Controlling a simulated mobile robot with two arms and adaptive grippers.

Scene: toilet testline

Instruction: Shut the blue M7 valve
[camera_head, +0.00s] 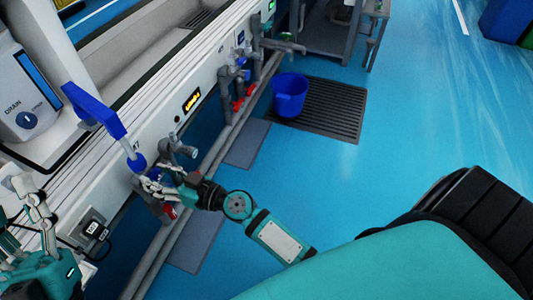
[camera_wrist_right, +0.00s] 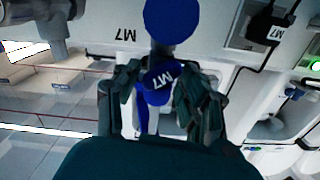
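The blue M7 valve handle (camera_head: 137,162) is on the front panel at the left in the head view, by the pipework.
A large blue lever-like part (camera_head: 95,110) rises above the valve. A blue disc (camera_wrist_right: 170,18) shows beyond the M7 cap in the wrist view. Pipes with red handles (camera_head: 238,104) run along the panel. A blue bucket (camera_head: 290,94) stands on a dark grate (camera_head: 335,108).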

